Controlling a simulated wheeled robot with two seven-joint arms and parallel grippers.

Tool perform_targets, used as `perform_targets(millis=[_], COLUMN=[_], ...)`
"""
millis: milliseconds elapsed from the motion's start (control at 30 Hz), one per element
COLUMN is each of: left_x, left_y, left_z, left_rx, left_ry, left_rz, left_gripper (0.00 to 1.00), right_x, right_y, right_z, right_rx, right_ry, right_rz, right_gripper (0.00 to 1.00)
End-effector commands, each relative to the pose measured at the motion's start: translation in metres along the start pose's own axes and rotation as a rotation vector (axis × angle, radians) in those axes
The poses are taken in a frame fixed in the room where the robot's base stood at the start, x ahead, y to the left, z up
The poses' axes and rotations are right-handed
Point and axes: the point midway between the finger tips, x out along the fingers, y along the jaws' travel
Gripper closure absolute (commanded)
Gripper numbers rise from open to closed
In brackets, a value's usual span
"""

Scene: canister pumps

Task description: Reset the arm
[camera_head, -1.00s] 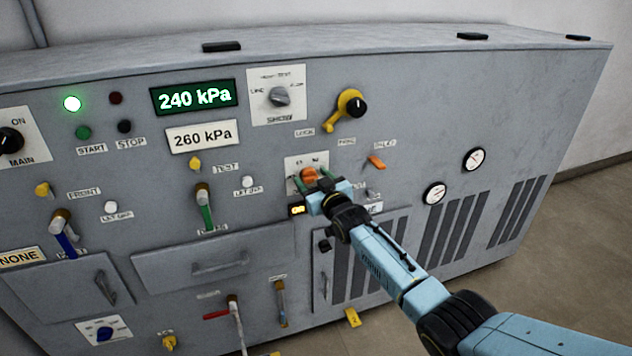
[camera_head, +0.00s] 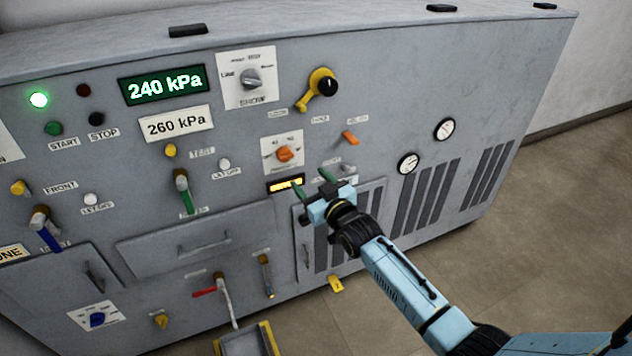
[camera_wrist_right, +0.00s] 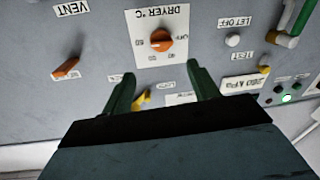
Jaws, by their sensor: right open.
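My right gripper (camera_head: 315,185) is open and empty in front of the grey panel (camera_head: 380,80), its two green fingers apart. It is just below and to the right of the orange dryer knob (camera_head: 284,154), not touching it. In the right wrist view the fingers (camera_wrist_right: 160,85) show spread, with the orange knob (camera_wrist_right: 161,40) beyond them on its white plate. A small lit amber display (camera_head: 286,184) is beside the left finger. My left gripper is in neither view.
A yellow-armed black knob (camera_head: 322,84), an orange lever (camera_head: 350,138) and two round gauges (camera_head: 445,129) are on the panel around the arm. A green display (camera_head: 163,85) reads 240 kPa. Below are a drawer (camera_head: 195,243), vents and a tray (camera_head: 247,343). Floor at right is clear.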

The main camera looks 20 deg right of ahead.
Motion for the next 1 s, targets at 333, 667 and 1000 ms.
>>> perform_targets(millis=[333,667,1000], left_x=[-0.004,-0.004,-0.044], left_y=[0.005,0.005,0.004], left_z=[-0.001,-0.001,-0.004], left_rx=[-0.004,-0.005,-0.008], left_ry=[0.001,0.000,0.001], left_rz=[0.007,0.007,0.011], left_gripper=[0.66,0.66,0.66], right_x=[-0.018,-0.018,-0.074], right_y=[0.000,0.000,-0.016], right_z=[0.000,0.000,0.105], right_rx=[-0.001,0.000,0.021], right_ry=[0.000,0.000,-0.310], right_rz=[0.000,0.000,-0.010], right_gripper=[0.40,0.40,0.40])
